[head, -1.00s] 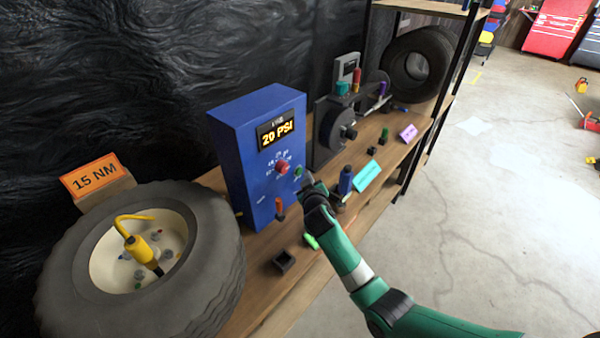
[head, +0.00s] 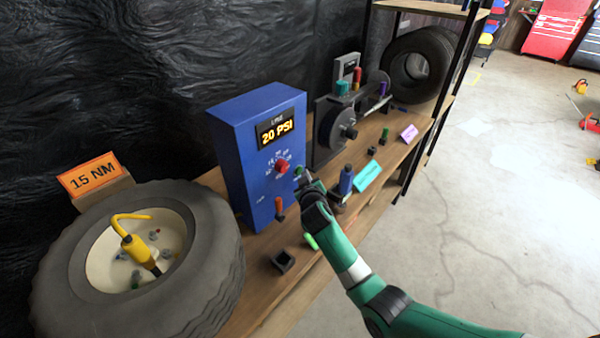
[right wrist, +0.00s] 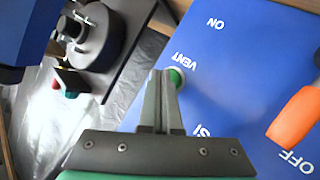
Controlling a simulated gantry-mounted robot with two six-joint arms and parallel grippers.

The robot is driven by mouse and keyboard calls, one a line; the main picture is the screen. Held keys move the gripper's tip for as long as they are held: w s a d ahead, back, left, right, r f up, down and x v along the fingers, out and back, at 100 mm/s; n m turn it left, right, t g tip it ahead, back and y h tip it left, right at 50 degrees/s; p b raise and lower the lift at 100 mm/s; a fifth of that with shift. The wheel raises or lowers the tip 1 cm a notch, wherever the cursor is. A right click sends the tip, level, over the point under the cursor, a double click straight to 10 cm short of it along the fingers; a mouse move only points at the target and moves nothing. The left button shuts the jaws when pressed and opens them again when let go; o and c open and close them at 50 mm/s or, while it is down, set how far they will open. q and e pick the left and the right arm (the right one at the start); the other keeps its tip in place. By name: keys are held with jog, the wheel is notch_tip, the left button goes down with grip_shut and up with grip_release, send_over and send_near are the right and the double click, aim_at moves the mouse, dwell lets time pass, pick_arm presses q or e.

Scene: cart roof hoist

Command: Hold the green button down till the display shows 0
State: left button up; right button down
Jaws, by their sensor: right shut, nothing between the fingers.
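The blue box (head: 233,150) stands on the bench with its display (head: 277,132) reading 20 PSI. The green button (head: 298,170) is on its front, right of the red knob (head: 282,167). In the right wrist view the green button (right wrist: 177,76) sits by the word VENT, partly hidden by my fingers. My right gripper (head: 303,180) is shut and empty, its tips right at the button; it also shows in the right wrist view (right wrist: 163,74). I cannot tell if the tips touch or press the button. My left gripper is not in view.
An orange lever (head: 279,207) is low on the box front. A blue-bodied item (head: 346,180) and a teal card (head: 367,175) stand right of my arm. A wheel (head: 215,260) lies at the left. A black square holder (head: 283,262) sits on the bench.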

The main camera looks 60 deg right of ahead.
jog(key=shift+w+b, duration=0.35)
jog(key=shift+b, duration=0.05)
jog(key=shift+s, duration=0.1)
dwell(1.9)
jog(key=shift+s+a+p, duration=0.1)
jog(key=shift+s+p, duration=0.6)
jog(key=shift+p, duration=0.2)
jog(key=s+p, duration=0.2)
jog(key=s, duration=0.1)
jog(key=s+p, duration=0.2)
jog(key=shift+a, duration=0.4)
